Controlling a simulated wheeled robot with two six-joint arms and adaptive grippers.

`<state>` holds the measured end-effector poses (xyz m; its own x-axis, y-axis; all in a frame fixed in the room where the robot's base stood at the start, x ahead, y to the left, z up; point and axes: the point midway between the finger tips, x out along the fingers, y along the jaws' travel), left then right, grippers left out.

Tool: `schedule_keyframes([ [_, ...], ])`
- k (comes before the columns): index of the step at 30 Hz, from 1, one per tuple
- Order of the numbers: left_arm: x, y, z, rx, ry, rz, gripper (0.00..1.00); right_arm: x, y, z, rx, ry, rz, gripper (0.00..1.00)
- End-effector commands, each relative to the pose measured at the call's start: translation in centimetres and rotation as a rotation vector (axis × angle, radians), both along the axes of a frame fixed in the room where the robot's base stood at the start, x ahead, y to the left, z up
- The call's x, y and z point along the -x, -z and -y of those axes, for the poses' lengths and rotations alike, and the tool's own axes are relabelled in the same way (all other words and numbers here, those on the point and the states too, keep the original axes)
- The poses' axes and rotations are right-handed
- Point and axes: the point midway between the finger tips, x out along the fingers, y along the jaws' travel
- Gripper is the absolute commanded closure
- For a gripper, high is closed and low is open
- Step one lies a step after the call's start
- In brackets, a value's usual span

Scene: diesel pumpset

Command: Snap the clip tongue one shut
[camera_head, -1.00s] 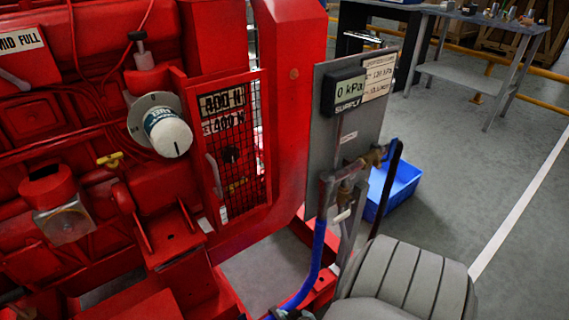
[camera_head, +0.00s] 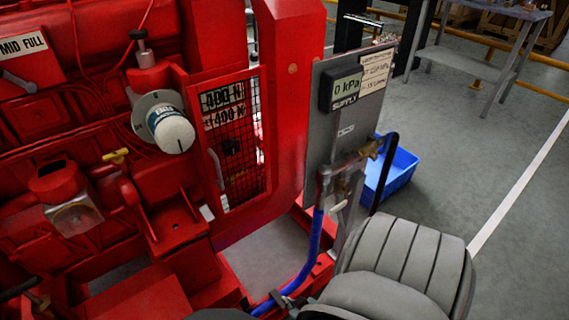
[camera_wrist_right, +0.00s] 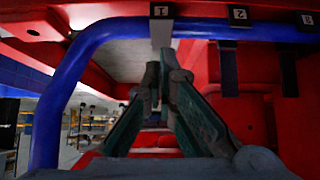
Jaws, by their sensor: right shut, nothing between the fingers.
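In the right wrist view, the label 1 (camera_wrist_right: 160,11) sits on a red beam. A pale grey tongue (camera_wrist_right: 161,34) hangs straight down under it. My right gripper (camera_wrist_right: 158,62) points at this tongue from below, its fingers shut with nothing held. The fingertips are close under the tongue; I cannot tell if they touch it. Labels 2 (camera_wrist_right: 239,16) and 3 (camera_wrist_right: 307,19) are to the right, with dark tongues (camera_wrist_right: 228,66) hanging below. A blue hose (camera_wrist_right: 62,85) curves at the left. My left gripper is not in view.
In the head view, the red pumpset (camera_head: 100,190) fills the left. A grey panel with a 0 kPa display (camera_head: 347,90) stands in the middle. The blue hose (camera_head: 315,245) runs down beside it. A blue crate (camera_head: 400,172) is behind on open grey floor. A workbench (camera_head: 490,12) stands at the back right.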

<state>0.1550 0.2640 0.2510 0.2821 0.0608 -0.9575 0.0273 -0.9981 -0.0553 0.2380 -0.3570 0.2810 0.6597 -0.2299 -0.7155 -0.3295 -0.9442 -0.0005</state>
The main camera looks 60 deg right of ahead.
Motion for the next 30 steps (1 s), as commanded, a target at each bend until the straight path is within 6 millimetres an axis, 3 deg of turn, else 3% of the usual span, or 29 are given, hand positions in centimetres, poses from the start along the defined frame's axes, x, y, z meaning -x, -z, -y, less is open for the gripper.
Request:
schedule_keyframes([
  [4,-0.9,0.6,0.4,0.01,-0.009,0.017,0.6,3.0,1.7,-1.1,-0.001,0.001,-0.002,1.0],
  [10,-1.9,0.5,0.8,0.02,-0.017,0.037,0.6,5.5,2.5,-2.0,-0.001,0.001,0.0,1.0],
  [30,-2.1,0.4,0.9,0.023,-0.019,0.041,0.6,5.9,2.4,-2.1,0.0,0.001,0.002,1.0],
])
